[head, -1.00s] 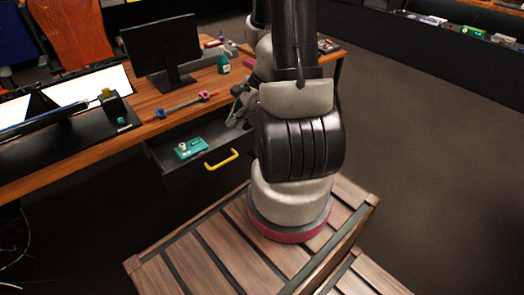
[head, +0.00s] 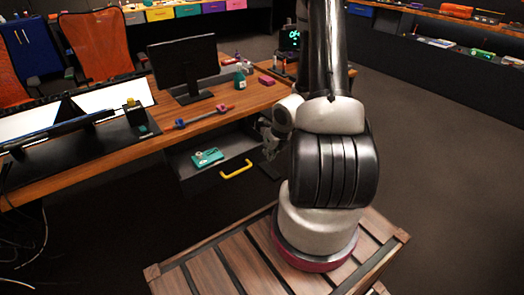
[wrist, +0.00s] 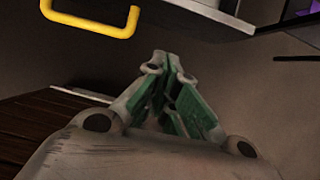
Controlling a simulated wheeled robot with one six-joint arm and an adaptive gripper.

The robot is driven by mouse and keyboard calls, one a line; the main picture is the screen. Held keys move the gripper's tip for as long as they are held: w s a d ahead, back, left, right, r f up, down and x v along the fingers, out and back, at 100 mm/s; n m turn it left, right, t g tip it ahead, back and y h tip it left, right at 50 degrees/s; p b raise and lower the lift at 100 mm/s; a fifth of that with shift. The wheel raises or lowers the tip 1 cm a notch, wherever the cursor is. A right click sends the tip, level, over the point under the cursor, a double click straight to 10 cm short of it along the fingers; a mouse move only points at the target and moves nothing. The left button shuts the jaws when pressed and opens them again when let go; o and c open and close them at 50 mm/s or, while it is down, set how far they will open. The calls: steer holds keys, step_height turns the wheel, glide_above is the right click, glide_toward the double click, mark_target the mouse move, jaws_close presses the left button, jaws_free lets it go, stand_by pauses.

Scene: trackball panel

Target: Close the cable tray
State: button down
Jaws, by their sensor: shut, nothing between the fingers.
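The cable tray (head: 228,146) is a dark drawer pulled out from under the wooden desk, with a yellow handle (head: 236,170) on its front. A teal item (head: 207,157) lies inside it. The handle also shows at the upper left of the wrist view (wrist: 92,26). My gripper (head: 267,143) is just right of the tray in the head view, partly hidden by my arm. In the wrist view my gripper (wrist: 163,62) has its green-padded fingers together and empty. It is below and right of the handle there, apart from it.
The desk (head: 70,168) carries a monitor (head: 184,64), a rod with coloured ends (head: 205,115) and a green bottle (head: 240,79). Open floor lies to the right (head: 440,170). A wooden slatted platform (head: 220,268) is under my arm.

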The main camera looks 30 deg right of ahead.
mark_target(261, 149)
steer(key=w, duration=0.1)
steer(key=w+f, duration=0.1)
steer(key=w, duration=0.1)
steer(key=w+f, duration=0.1)
steer(key=w, duration=0.1)
steer(key=shift+w+a, duration=0.1)
stand_by(0.4)
